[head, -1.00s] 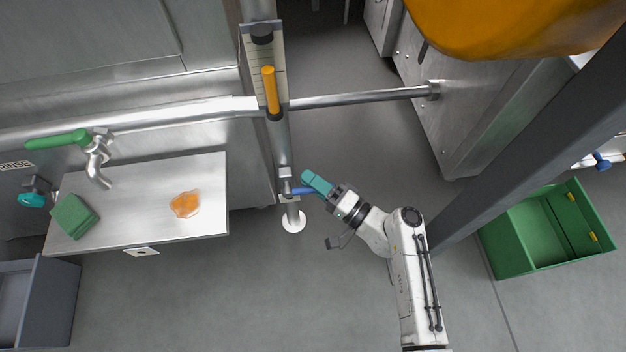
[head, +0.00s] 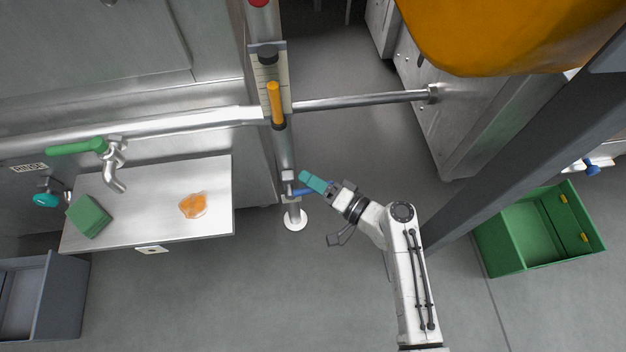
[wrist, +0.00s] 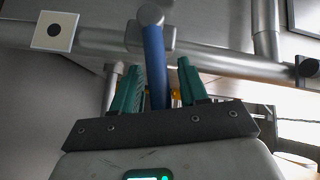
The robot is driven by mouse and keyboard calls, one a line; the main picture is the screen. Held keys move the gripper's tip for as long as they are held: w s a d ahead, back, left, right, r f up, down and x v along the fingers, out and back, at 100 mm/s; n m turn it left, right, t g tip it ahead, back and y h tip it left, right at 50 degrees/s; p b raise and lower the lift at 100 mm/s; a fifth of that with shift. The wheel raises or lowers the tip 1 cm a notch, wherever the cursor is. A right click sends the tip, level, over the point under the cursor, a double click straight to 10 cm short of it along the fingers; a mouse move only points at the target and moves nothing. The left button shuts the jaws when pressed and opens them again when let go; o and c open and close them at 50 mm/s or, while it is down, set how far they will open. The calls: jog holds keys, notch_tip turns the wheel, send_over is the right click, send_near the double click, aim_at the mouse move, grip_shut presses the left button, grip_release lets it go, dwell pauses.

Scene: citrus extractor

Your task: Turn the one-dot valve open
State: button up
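A valve with a blue lever handle (head: 300,191) sits on the vertical pipe near the floor in the head view. In the wrist view the blue handle (wrist: 154,65) rises between my two teal fingers, with a grey rounded end at its top. A white plate with one black dot (wrist: 55,31) is at the upper left of the wrist view. My gripper (head: 313,182) is at the handle from the right. In the wrist view my gripper (wrist: 160,85) is open around the handle, with a visible gap on the right finger's side. Contact on the left side is unclear.
A yellow handle (head: 276,104) is higher on the same pipe, before a scale plate. A steel sink shelf (head: 145,215) with a green sponge (head: 88,216) and orange pulp is at left. A green crate (head: 500,245) is at right behind a grey post (head: 540,150). The floor between is clear.

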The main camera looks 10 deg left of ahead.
jog(key=p+v, duration=0.2)
jog(key=v, duration=0.8)
jog(key=shift+s+d, duration=0.2)
jog(key=shift+d, duration=0.15)
